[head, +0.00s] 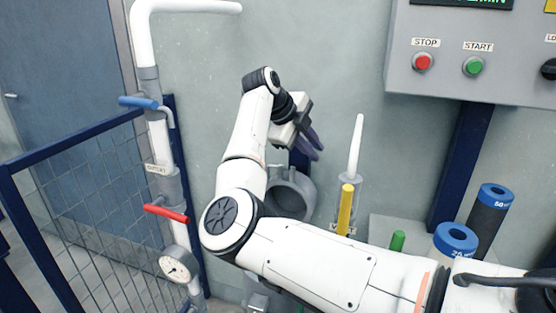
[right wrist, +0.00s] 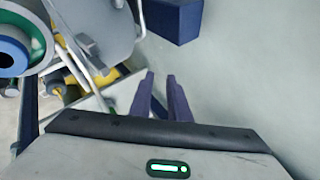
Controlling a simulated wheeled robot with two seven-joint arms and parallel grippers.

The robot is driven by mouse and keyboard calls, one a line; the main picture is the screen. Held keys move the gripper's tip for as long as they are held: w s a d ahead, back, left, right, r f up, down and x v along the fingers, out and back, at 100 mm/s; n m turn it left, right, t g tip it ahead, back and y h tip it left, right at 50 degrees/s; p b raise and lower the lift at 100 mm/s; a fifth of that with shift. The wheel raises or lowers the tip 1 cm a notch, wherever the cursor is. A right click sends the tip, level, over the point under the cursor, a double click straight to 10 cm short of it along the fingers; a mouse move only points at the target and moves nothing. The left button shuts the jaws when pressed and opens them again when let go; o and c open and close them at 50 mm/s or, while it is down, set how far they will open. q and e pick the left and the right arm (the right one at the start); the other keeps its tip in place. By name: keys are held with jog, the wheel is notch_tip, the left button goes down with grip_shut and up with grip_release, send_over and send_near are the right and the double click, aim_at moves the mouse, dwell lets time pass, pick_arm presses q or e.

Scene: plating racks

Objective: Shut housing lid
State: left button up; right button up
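A grey round housing (head: 297,205) stands by the wall in the head view, partly hidden behind my right arm. My right gripper (head: 312,143) is above it, with dark purple fingers pointing down and right. In the right wrist view, the fingers (right wrist: 160,80) have a narrow gap between them and hold nothing. A rounded grey part (right wrist: 108,30), perhaps the lid, shows left of the fingers, apart from them. Beside it is a round opening with a green ring (right wrist: 43,40) and a blue inner piece. I cannot tell the lid's exact angle. My left gripper is out of view.
A grey control panel (head: 475,85) with STOP and START buttons hangs on the right. Blue-topped cylinders (head: 456,238) stand below it. A yellow rod (head: 345,210) is near the housing. A white pipe (head: 142,45) with blue and red handles and a mesh fence (head: 85,205) are left.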

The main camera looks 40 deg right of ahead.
aim_at(275, 166)
jog(key=w+a+r+n+t+y, duration=0.3)
jog(key=w+a+r+n+y, duration=0.15)
jog(key=w+a, duration=0.35)
jog(key=x, duration=0.6)
jog(key=s+p+x, duration=0.1)
jog(key=x, duration=0.2)
jog(key=shift+a+f, duration=0.2)
jog(key=shift+a, duration=0.05)
jog(key=shift+c, duration=0.3)
grip_shut()
